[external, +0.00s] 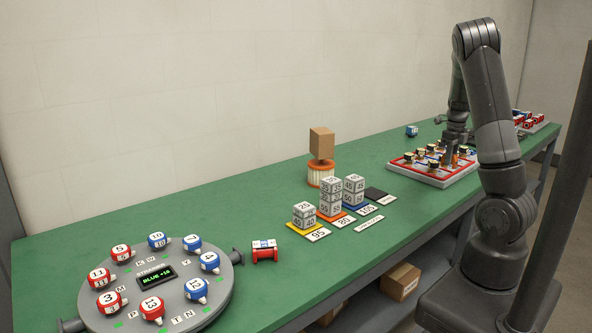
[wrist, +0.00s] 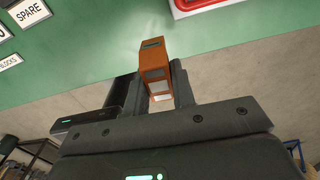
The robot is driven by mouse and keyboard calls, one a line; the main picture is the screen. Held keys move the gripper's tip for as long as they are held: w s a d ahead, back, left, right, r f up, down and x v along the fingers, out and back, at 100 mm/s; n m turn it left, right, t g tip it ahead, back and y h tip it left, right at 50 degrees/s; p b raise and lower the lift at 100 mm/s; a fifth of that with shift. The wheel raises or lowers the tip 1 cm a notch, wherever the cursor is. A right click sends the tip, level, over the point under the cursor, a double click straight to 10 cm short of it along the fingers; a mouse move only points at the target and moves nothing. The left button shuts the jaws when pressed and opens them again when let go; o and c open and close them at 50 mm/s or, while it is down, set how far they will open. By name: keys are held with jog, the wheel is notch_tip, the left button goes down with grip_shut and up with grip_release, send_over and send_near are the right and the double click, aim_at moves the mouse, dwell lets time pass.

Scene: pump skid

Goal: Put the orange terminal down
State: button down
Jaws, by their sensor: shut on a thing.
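The orange terminal (wrist: 153,58) is a small upright block with a dark slot in its top end. It sits between the two dark fingers of my gripper (wrist: 160,82) in the wrist view. My gripper is shut on it. Behind it, the wrist view shows the green bench top and its front edge, with grey floor beyond. In the external view my gripper (external: 455,142) is low over the far part of the bench, by the red-rimmed white board. The terminal is small and hard to make out there, and I cannot tell its height above the bench.
The red-rimmed board (external: 425,177) holds several dark-topped pieces. Numbered block stacks (external: 331,197) stand on coloured pads mid-bench, near a dark pad (external: 379,194). A box on an orange-rimmed cylinder (external: 321,175) stands behind them. A round numbered plate (external: 180,310) is at front left.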

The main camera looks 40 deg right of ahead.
notch_tip(320, 180, up, 11)
jog(key=shift+f, duration=0.1)
jog(key=w+a+r+n, duration=0.1)
jog(key=w+a+n, duration=1)
jog(key=w+a, duration=1.4)
jog(key=w+a+n, duration=0.4)
jog(key=a, duration=0.6)
jog(key=w+a+n, duration=0.3)
jog(key=w+a, duration=0.2)
jog(key=a, duration=0.5)
notch_tip(320, 180, down, 12)
jog(key=w+a+f, duration=0.1)
jog(key=a+f, duration=0.1)
jog(key=a, duration=0.1)
jog(key=a+f, duration=0.2)
jog(key=a, duration=0.2)
jog(key=w+a+f, duration=0.1)
jog(key=a+f, duration=0.1)
jog(key=a, duration=0.2)
jog(key=shift+w+a+f, duration=0.1)
jog(key=shift+w+f, duration=0.15)
jog(key=shift+w, duration=0.05)
jog(key=shift+w+a+f, duration=0.1)
jog(key=shift+a+f, duration=0.15)
jog(key=shift+a, duration=0.1)
jog(key=shift+f, duration=1.95)
